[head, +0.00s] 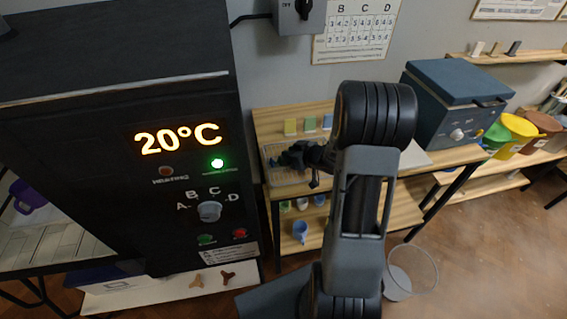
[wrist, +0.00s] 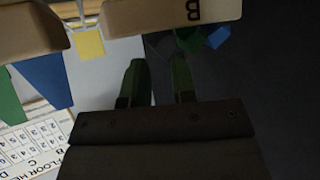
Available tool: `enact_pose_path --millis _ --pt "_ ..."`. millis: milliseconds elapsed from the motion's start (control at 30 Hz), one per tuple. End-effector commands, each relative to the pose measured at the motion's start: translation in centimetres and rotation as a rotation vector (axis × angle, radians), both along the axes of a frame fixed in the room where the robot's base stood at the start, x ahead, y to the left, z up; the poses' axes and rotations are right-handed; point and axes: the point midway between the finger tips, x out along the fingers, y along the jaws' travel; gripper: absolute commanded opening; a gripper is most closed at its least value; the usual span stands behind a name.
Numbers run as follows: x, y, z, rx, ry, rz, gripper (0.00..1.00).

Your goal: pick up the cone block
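I cannot make out a cone block for certain in either view. In the head view my gripper (head: 302,160) is a dark shape over the wooden bench, partly hidden by my own arm. In the wrist view the two dark green fingers of my gripper (wrist: 159,78) stand apart with nothing visible between them.
A dark kiln (head: 120,150) reading 20°C fills the left. A blue-grey box (head: 455,95) stands right. A clear bin (head: 415,275) is on the floor.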

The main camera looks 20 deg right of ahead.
Motion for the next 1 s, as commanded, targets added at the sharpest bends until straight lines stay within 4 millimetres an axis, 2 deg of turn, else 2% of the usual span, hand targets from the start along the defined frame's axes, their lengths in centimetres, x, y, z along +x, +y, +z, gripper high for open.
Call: enact_pose_path --millis 233,500,833,1000 --pt "0.1 0.1 -0.1 0.000 0.000 0.000 0.24" --pt "0.1 0.0 -0.1 0.000 0.000 0.000 0.00" --pt "0.1 0.0 0.0 0.000 -0.001 0.000 0.00" --pt "0.2 0.0 1.0 -0.001 -0.003 0.000 0.00"
